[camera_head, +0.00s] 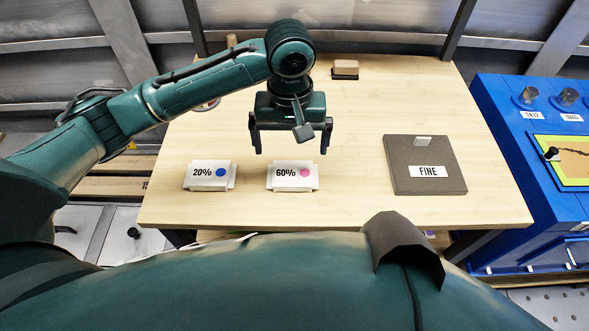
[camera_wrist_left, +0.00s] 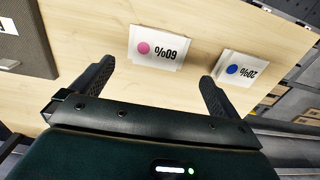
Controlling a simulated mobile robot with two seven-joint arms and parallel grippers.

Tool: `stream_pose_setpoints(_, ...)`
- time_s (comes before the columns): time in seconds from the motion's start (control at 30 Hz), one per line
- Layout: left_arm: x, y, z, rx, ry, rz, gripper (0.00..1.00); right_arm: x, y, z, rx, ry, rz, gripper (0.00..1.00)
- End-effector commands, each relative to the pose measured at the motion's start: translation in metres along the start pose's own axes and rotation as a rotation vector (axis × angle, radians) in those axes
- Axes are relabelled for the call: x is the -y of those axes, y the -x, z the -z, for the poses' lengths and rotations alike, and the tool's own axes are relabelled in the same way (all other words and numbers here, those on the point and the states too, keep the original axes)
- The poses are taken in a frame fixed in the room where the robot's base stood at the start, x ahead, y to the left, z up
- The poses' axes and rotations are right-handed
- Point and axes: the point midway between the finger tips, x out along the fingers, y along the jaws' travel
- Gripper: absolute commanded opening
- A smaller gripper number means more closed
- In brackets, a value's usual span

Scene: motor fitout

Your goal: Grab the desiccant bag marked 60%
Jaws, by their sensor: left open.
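The desiccant bag marked 60% (camera_head: 291,177) is white with a pink dot and lies on the wooden table near its front edge. It also shows in the left wrist view (camera_wrist_left: 158,49), just beyond and between the fingers. A similar bag marked 20% (camera_head: 210,176), with a blue dot, lies to its left; in the left wrist view (camera_wrist_left: 240,72) it is beside one fingertip. My left gripper (camera_head: 290,150) is open and empty, above and behind the 60% bag, and apart from it. My right gripper does not show.
A dark grey square block labelled FINE (camera_head: 428,187) lies on the table to the right. A small beige and black block (camera_head: 345,69) stands at the back. A blue console (camera_head: 530,205) stands right of the table. The wooden table (camera_head: 350,210) is bare between the bags and the FINE block.

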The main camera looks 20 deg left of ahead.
Motion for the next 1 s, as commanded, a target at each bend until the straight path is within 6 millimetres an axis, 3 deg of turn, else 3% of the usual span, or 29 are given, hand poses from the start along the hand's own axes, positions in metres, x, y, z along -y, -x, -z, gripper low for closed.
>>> stream_pose_setpoints(0.13, 0.0, -0.029, 0.0, 0.001, 0.001, 0.001, 1.0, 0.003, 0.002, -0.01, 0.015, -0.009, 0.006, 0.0)
stream_pose_setpoints(0.43, -0.001, -0.054, 0.002, 0.0, 0.0, 0.0, 1.0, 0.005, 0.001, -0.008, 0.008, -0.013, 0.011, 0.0)
stream_pose_setpoints(0.7, -0.002, -0.091, 0.004, -0.002, 0.001, 0.0, 1.0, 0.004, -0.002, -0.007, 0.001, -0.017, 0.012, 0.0)
stream_pose_setpoints(1.0, -0.003, -0.096, 0.004, -0.003, 0.0, -0.002, 1.0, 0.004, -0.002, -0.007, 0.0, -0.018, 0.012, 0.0)
